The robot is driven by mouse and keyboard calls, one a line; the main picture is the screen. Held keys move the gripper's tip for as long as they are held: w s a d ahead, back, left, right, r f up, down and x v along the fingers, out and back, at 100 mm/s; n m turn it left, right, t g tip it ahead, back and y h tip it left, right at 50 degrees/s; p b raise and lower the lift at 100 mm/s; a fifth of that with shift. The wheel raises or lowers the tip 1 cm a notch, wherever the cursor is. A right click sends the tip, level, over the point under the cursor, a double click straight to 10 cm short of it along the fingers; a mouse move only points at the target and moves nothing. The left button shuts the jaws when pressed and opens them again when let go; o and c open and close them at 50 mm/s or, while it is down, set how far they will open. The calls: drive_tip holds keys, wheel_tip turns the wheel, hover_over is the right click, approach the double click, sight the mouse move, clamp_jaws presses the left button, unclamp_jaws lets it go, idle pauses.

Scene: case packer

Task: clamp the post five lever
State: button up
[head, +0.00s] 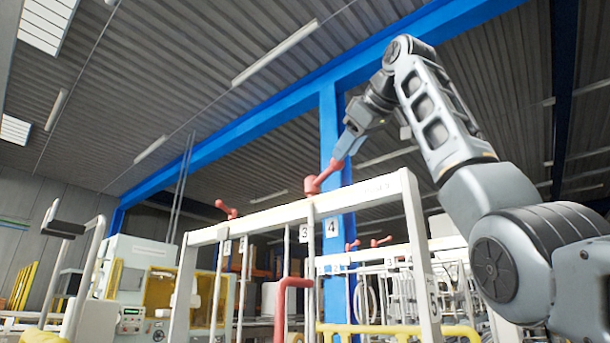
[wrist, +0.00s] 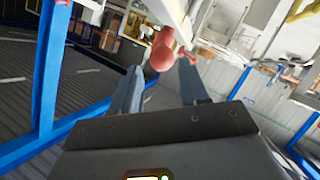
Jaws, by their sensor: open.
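A red lever (head: 323,179) slants up from the top of the white frame (head: 272,219), above the posts tagged 3 and 4 in the head view. My gripper (head: 346,149) is just above its raised end. In the wrist view my gripper (wrist: 161,66) is open and empty, with the round red end of the lever (wrist: 160,54) lined up between the two fingertips. I cannot tell whether it lies between them in depth.
Another red lever (head: 227,209) stands on the frame's left part. More red levers (head: 381,241) sit on a rack behind. A yellow rail (head: 400,330) crosses low in front. A blue column (head: 335,120) rises behind my gripper.

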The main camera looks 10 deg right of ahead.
sight(330, 171)
drive_tip(key=shift+a+p+x, duration=0.1)
drive_tip(key=shift+p+x, duration=0.55)
drive_tip(key=shift+x, duration=1.4)
drive_tip(key=shift+a+p+x, duration=0.15)
drive_tip(key=shift+p+x, duration=0.5)
drive_tip(key=shift+x, duration=1.4)
clamp_jaws()
